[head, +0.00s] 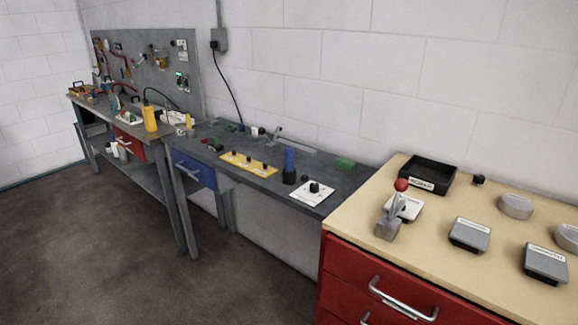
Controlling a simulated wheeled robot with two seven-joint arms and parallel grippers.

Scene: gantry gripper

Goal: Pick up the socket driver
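A tool with a blue upright handle and a dark lower part (289,165) stands near the front edge of the grey workbench, right of its middle. It looks like the socket driver, but it is too small to be sure. Nothing is touching it from above. Neither of my grippers is in view.
The grey workbench (336,190) also bears a yellow strip with black knobs (247,164), a white plate with a black knob (312,192) and a green block (345,163). A red cabinet (345,270) stands at right, bearing a red-balled lever (390,222) and a black tray (428,176). Floor at left is clear.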

